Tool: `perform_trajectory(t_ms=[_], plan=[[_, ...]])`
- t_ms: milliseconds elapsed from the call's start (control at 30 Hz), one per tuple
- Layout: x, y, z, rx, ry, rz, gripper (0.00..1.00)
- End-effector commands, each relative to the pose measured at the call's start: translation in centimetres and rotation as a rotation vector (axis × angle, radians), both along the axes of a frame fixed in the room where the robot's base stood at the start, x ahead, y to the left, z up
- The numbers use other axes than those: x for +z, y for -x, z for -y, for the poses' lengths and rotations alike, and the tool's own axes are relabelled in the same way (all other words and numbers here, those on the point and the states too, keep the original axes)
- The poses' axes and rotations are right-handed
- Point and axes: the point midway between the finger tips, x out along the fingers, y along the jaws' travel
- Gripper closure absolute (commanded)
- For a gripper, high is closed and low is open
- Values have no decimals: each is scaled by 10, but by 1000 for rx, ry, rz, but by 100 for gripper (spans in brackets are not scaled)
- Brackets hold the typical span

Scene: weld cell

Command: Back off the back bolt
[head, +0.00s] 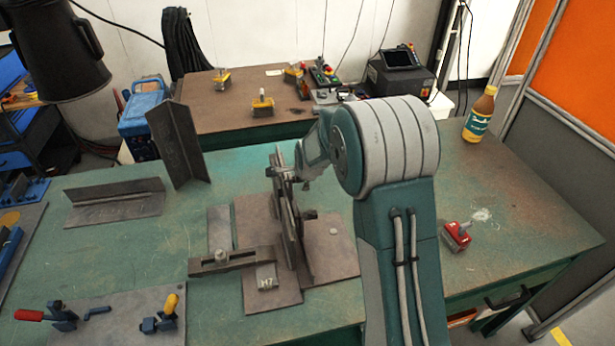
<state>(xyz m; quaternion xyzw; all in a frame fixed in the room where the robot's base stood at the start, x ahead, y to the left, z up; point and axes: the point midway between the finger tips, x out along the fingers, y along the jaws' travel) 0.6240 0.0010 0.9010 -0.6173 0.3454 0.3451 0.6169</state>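A dark steel fixture (322,262) stands on the green bench, with upright plates (289,225) on its base. Small bolt-like heads show on the right side of the plates, a farther one (308,186) and a nearer one (309,214). My arm reaches in from the right, and my gripper (283,173) is at the far top end of the plates. It is small and partly merged with the dark metal. I cannot tell whether its fingers touch a bolt or are shut.
A clamp bar with a bolt (221,257) lies at the fixture's front left. Angle irons (180,145) stand at the back left. Toggle clamps (62,316) lie at the front left. A red tool (456,236) and a bottle (480,115) are on the right, where the bench is mostly clear.

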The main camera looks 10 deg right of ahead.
Motion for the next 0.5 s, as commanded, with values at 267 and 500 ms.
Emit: perform_trajectory(t_ms=[267,500], plan=[[12,7,0,0,0,0,31],[26,15,0,0,0,0,31]])
